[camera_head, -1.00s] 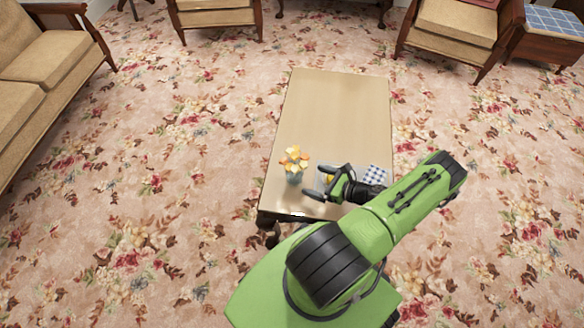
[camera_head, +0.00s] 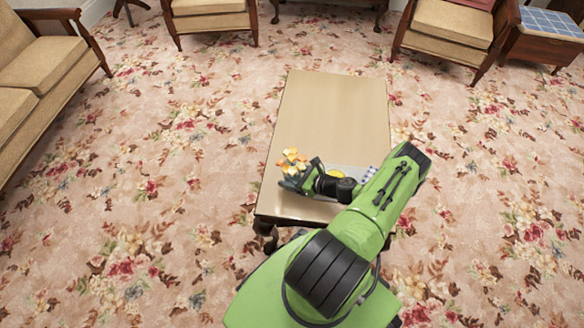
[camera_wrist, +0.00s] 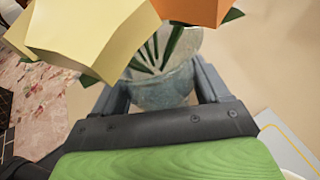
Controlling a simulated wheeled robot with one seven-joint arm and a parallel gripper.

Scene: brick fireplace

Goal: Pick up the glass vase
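The glass vase (camera_wrist: 160,85) is clear and pale, with green stems inside. It holds yellow and orange flowers (camera_head: 292,161). It stands near the left edge of the coffee table (camera_head: 335,115), toward the near end. My gripper (camera_head: 294,180) is level with the vase, coming from its right, and hides most of its body in the head view. In the wrist view my gripper (camera_wrist: 162,82) has one finger on each side of the vase. The fingers are spread around it; firm contact on both sides does not show.
A yellow item (camera_head: 338,171) and a blue-white checked item (camera_head: 370,173) lie on the table behind my gripper. The far half of the table is bare. A sofa (camera_head: 45,62) and armchairs (camera_head: 440,35) stand well away on the flowered carpet.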

